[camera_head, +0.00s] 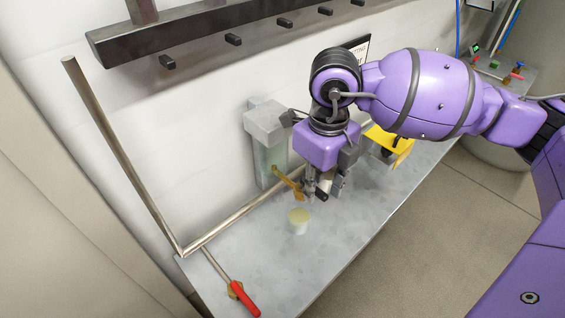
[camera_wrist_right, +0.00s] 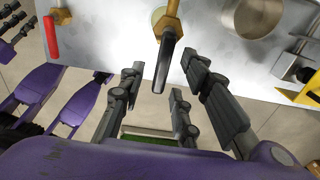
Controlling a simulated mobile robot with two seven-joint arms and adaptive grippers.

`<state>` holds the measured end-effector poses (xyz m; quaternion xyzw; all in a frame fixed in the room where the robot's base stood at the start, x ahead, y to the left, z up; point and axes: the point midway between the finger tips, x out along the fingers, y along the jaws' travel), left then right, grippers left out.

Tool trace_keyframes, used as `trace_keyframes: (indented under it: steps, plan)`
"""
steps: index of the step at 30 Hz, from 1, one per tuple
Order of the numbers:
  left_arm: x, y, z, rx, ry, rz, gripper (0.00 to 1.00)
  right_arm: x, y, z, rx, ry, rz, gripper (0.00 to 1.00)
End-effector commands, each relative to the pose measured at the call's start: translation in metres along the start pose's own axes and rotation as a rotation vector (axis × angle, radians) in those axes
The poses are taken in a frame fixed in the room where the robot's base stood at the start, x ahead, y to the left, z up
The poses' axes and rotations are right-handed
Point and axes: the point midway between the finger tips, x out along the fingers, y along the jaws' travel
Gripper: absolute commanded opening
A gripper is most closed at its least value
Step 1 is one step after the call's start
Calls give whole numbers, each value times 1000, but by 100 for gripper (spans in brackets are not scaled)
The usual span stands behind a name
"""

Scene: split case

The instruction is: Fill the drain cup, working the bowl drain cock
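The grey filter head (camera_head: 266,122) with a translucent bowl (camera_head: 270,158) is fixed at the wall. Its brass drain cock (camera_head: 285,180) sticks out low; its brass end (camera_wrist_right: 173,14) and dark lever (camera_wrist_right: 167,58) show in the wrist view. The pale yellowish drain cup (camera_head: 299,221) stands upright on the bench near the cock's outlet. My right gripper (camera_head: 325,196) points down beside the cock, with fingers apart. In the wrist view, the lever tip appears between my right fingertips (camera_wrist_right: 158,88); contact cannot be told.
A red-handled lever (camera_head: 243,298) is at the bench's left end, by an upright metal pipe (camera_head: 110,140). A yellow bracket (camera_head: 390,143) is behind my right gripper. A round vessel (camera_wrist_right: 258,16) shows at right in the wrist view. The front bench top (camera_head: 335,245) is clear.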

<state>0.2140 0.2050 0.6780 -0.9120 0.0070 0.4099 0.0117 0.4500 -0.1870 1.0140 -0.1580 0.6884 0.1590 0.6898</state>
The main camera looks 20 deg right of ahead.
Motion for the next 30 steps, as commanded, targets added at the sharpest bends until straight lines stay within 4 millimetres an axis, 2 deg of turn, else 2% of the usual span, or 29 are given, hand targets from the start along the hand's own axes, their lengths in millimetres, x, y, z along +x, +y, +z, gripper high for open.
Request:
trace_keyframes:
  steps: [7,11,24,30]
  plan:
    - [-1,-3,2,5,-4,-2,31,0,0,-1,-1,3,0,31]
    - [-1,-2,2,4,-3,-2,31,-10,0,0,-1,1,-1,31]
    - [0,-1,0,2,-1,-1,31,-97,0,0,-1,-1,-2,31]
    - [0,-1,0,1,-1,-1,31,-117,0,0,-1,2,0,31]
